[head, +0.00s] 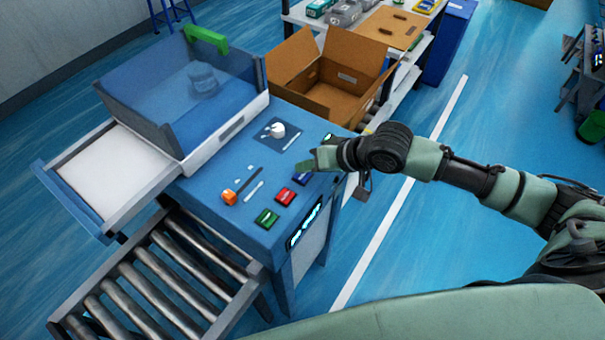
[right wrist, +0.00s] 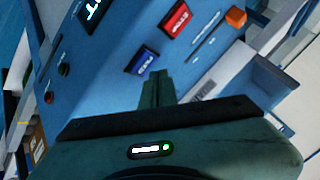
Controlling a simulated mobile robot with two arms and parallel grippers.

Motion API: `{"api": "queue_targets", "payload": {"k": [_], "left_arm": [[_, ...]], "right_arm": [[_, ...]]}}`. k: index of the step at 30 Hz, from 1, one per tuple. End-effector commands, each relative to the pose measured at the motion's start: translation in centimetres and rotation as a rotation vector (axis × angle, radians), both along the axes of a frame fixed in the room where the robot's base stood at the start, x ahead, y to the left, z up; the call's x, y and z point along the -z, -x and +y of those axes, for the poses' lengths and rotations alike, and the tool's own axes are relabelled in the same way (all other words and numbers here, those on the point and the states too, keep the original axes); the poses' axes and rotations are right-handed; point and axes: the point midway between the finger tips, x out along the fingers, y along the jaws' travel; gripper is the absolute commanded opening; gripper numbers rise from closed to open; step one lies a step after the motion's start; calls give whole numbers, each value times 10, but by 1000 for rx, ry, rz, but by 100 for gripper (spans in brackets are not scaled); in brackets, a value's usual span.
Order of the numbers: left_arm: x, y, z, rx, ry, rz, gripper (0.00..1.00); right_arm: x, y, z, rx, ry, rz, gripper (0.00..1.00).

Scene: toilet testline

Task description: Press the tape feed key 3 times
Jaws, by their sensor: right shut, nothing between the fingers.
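The blue key (head: 302,178) is the rightmost of three keys on the blue panel. In the right wrist view the blue key (right wrist: 141,61) carries a short white label that seems to read "FEED". My right gripper (head: 308,165) is shut and empty, just beside the blue key on its far side. In the right wrist view its closed fingertips (right wrist: 156,78) point toward the panel close to the key; I cannot tell whether they touch. The red key (head: 285,196) and green key (head: 267,218) lie to the left. My left gripper is not in view.
An orange knob (head: 229,198) and slots are on the panel, with a lit display (head: 305,226) on its front. A clear-walled box (head: 205,85) stands behind left, an open carton (head: 325,80) behind. A roller conveyor (head: 150,275) is at front left.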

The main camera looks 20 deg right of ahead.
Motion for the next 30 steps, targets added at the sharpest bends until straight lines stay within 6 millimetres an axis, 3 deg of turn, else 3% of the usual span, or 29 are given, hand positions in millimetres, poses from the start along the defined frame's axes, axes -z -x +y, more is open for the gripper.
{"api": "queue_targets", "payload": {"k": [30], "left_arm": [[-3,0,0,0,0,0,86]], "right_arm": [[8,0,0,-1,1,0,0]]}}
